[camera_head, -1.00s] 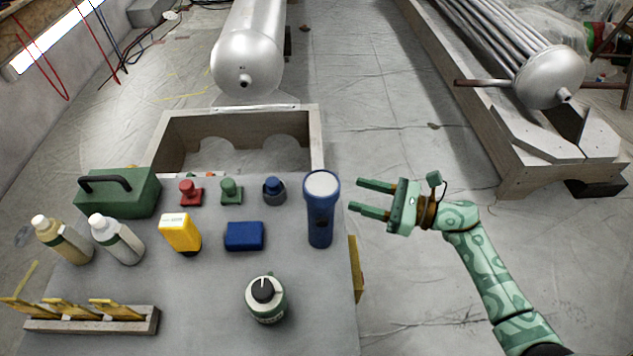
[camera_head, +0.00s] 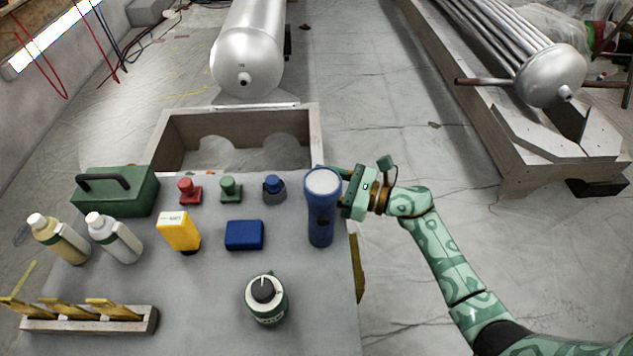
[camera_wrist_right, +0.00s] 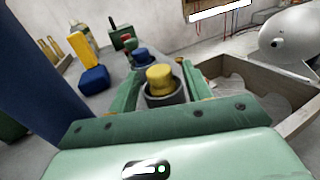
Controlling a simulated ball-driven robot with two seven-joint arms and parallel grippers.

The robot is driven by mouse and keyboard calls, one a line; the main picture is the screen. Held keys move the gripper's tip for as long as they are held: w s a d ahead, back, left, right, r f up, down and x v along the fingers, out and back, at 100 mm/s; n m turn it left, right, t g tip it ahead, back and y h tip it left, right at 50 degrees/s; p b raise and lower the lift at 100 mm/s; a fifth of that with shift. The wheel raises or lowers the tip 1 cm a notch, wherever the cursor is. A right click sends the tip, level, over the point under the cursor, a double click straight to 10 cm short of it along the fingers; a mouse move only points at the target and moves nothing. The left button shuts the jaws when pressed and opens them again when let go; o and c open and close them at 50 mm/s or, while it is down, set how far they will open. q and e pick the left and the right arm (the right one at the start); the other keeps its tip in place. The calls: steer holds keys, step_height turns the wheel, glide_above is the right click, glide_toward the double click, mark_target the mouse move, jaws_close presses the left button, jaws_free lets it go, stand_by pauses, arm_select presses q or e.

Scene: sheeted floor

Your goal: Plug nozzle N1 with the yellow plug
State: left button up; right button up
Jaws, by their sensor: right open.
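The yellow plug (camera_wrist_right: 160,77) sits upright in a dark grey holder (camera_wrist_right: 166,98) in the right wrist view. In the head view it is hidden behind the blue flashlight (camera_head: 321,212). My right gripper (camera_wrist_right: 164,74) is open, with one finger on each side of the plug; I cannot tell whether they touch it. In the head view its fingertips are hidden behind the flashlight. A silver vessel (camera_head: 247,55) at the back has a short nozzle (camera_head: 244,79) on its end; I cannot read which nozzle is N1. My left gripper is out of view.
Red (camera_head: 188,188), green (camera_head: 230,187) and blue (camera_head: 273,185) plugs stand along the table's back edge. A wooden cradle (camera_head: 314,125) lies behind. A green box (camera_head: 118,195), bottles and a meter occupy the table.

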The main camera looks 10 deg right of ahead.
jaws_close()
steer(key=shift+r, duration=0.1)
